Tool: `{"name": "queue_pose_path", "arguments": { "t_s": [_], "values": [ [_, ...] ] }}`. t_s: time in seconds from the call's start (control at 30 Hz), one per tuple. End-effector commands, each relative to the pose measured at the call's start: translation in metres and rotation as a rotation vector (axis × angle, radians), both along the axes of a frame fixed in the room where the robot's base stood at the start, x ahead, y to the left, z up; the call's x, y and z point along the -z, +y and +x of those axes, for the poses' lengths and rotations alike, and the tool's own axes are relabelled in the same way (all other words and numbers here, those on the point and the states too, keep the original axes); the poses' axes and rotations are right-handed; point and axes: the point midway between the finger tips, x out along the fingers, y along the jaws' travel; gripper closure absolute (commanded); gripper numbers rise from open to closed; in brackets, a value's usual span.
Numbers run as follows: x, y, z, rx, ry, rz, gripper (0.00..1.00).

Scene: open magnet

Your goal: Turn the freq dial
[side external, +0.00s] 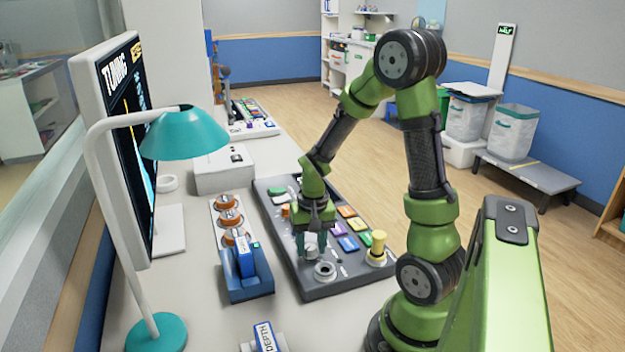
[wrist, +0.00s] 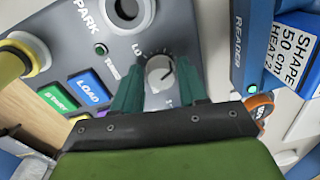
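A small grey-white round dial (wrist: 160,73) with tick marks and the letters "LO" sits on the grey control panel (wrist: 55,22), in the middle of the wrist view. Its name label is not readable, so I cannot confirm that it is the freq dial. My gripper (wrist: 158,80) is open, with one teal finger on each side of the dial. I cannot tell whether either finger touches it. In the side view my gripper (side external: 311,242) points down at the panel (side external: 340,287), and its fingers mostly hide the dial.
A round grey socket (side external: 325,270) and a yellow knob (side external: 378,246) are close by on the panel. Coloured buttons, including a blue LOAD button (wrist: 88,88), lie beside the gripper. A blue reader (side external: 246,274) stands left of the panel. A teal lamp (side external: 184,134) and a screen (side external: 122,130) stand farther left.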

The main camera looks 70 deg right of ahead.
Motion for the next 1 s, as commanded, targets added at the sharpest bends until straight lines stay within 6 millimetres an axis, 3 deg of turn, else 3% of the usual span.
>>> {"name": "queue_pose_path", "arguments": {
  "t_s": [0.03,0.27,0.7,1.0],
  "values": [
    [-0.0002,-0.0001,0.0001,0.0,0.0,0.0,0.66],
    [-0.0004,-0.0001,0.0002,0.0,-0.001,-0.001,0.99],
    [-0.0007,-0.0012,0.0,-0.278,-0.002,0.0,0.99],
    [-0.0009,-0.0015,0.0001,-0.299,-0.002,-0.001,0.99]
  ]
}}
